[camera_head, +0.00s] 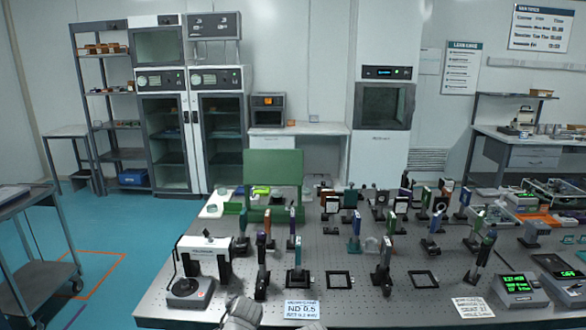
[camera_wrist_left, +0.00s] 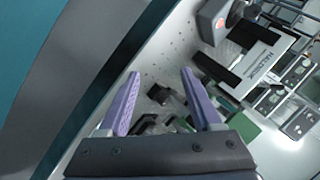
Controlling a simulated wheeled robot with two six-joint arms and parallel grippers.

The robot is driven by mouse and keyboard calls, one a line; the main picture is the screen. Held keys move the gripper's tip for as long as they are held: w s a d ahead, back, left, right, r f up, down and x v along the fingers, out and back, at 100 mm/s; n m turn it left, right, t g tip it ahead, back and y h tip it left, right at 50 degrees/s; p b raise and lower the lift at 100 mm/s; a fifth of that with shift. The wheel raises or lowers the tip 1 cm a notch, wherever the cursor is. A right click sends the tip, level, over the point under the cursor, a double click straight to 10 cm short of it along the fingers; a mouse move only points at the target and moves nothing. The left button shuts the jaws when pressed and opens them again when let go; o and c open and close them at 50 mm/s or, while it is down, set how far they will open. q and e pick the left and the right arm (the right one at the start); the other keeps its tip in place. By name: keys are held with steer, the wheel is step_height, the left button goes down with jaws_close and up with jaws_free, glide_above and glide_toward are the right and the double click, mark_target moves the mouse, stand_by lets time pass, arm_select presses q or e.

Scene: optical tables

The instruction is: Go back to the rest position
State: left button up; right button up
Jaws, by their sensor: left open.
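My left gripper (camera_wrist_left: 160,74) is open in the left wrist view. Its two purple fingers stand apart with nothing held between them, and the perforated table top lies beyond. In the head view a grey part of my own arm shows at the bottom edge, in front of the optical table (camera_head: 330,262); no fingers can be made out there. My right gripper is not in view.
A white-and-black labelled device (camera_head: 205,246) and a round unit with a red button (camera_head: 190,290) stand at the table's left front. Several optic mounts crowd the table. A sign card (camera_head: 302,309) marked ND 0.5 is at the front edge. A cart (camera_head: 38,240) stands left; floor between is clear.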

arm_select(q)
steer(key=s+d+f+n+g, duration=0.1)
steer(key=s+d+g, duration=0.2)
steer(key=s, duration=0.4)
steer(key=s+d+f+n+g+h, duration=0.1)
steer(key=s+d+f+g, duration=0.1)
steer(key=s, duration=0.5)
steer(key=s+d+f+n+g+h+p, duration=0.1)
steer(key=s+d+f+n+g, duration=0.1)
steer(key=s, duration=0.6)
steer(key=shift+d+g, duration=0.8)
steer(key=shift+d, duration=0.45)
